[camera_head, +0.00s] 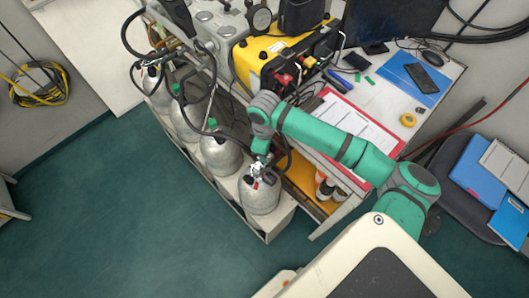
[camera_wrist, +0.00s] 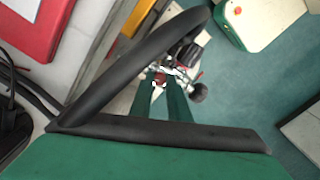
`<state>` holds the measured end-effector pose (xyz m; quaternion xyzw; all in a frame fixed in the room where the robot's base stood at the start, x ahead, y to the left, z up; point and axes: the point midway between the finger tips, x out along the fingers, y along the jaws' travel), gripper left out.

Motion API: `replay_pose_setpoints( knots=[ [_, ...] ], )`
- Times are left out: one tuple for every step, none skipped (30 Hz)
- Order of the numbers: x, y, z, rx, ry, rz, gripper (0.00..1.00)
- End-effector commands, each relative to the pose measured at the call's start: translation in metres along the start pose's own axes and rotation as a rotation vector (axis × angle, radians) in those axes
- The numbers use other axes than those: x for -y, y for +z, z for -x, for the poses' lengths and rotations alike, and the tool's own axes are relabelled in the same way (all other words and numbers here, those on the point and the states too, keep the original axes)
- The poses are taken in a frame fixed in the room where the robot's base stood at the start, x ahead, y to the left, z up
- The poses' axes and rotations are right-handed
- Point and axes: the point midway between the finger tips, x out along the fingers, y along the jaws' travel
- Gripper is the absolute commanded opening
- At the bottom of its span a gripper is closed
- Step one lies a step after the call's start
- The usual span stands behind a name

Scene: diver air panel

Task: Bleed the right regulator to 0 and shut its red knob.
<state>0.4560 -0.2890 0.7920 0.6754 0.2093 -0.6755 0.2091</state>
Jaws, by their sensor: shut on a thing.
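The right regulator (camera_head: 257,171) is a small silver fitting on top of the nearest grey cylinder (camera_head: 260,197). It shows small in the wrist view (camera_wrist: 172,70), with a round dark part at its right. My gripper (camera_head: 261,158) comes down on it from above. In the wrist view my gripper's (camera_wrist: 164,80) two green fingers reach the fitting, and the red knob (camera_wrist: 158,84) shows between their tips. The fingers are shut on it, as far as this small view shows. The gauge reading cannot be made out.
Several grey cylinders (camera_head: 222,156) stand in a row in a low pale rack (camera_head: 268,233). Dark hoses (camera_head: 216,90) run above them. A yellow-black case (camera_head: 270,52) and a desk with a red clipboard (camera_head: 318,103) lie close behind. The green floor (camera_head: 130,200) in front is clear.

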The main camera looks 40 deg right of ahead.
Motion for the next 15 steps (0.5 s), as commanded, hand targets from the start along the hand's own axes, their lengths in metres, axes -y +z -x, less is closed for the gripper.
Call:
replay_pose_setpoints(
  knots=[
    [0.0001,-0.0007,0.0002,-0.003,0.000,-0.043,0.00],
    [0.0001,-0.0008,0.0002,-0.003,-0.001,-0.071,0.00],
    [0.0003,-0.0008,0.0001,-0.003,-0.001,-0.107,0.00],
    [0.0004,-0.0007,0.0001,-0.003,-0.001,-0.134,0.00],
    [0.0003,-0.0005,0.0001,-0.002,-0.001,-0.161,0.00],
    [0.0002,-0.0005,0.0001,-0.002,-0.001,-0.195,0.00],
    [0.0001,-0.0005,0.0001,-0.002,-0.001,-0.220,0.00],
    [0.0000,-0.0005,0.0001,-0.002,0.000,-0.244,0.00],
    [0.0000,-0.0006,0.0000,-0.002,0.000,-0.275,0.00],
    [0.0000,-0.0005,0.0001,-0.002,0.000,-0.297,0.00],
    [0.0000,-0.0004,0.0002,-0.002,0.000,-0.319,0.00],
    [-0.0001,-0.0002,0.0003,-0.002,0.000,-0.345,0.00],
    [-0.0002,-0.0002,0.0003,-0.002,0.000,-0.364,0.00],
    [-0.0002,-0.0002,0.0004,-0.002,0.000,-0.382,0.00],
    [-0.0002,-0.0002,0.0003,-0.002,0.000,-0.403,0.00]
  ],
)
